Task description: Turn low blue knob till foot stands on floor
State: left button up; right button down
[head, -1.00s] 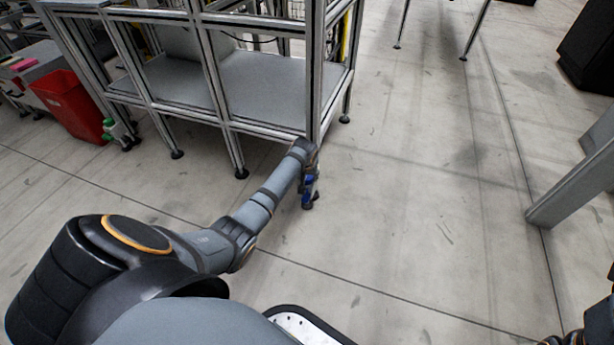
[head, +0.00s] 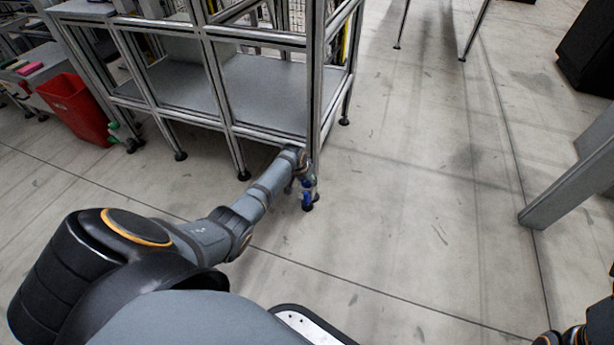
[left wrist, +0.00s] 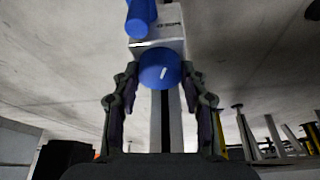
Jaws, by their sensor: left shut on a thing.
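A round blue knob (left wrist: 160,68) with a white mark on its face sits between the two fingers of my left gripper (left wrist: 161,78) in the left wrist view. The gripper is shut on it. A second blue piece (left wrist: 140,18), cylindrical, shows past the knob at the top of that view, beside a pale bracket (left wrist: 170,30). In the head view my left gripper (head: 304,172) is at the base of the frame's near corner post, with blue parts (head: 307,197) low by the floor. Whether the foot under them touches the floor I cannot tell.
The metal frame (head: 265,130) stands on several dark feet. A red bin (head: 77,108) is at its left, with a green piece (head: 113,128) beside it. The floor (head: 410,180) right of the frame is clear up to a grey slanted panel (head: 570,185).

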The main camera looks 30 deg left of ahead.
pick_arm(q)
jog(key=shift+m+h, duration=0.3)
jog(key=shift+m, duration=0.6)
jog(key=o, duration=1.1)
jog(key=shift+o, duration=0.2)
jog(key=v, duration=1.2)
jog(key=shift+a, duration=0.1)
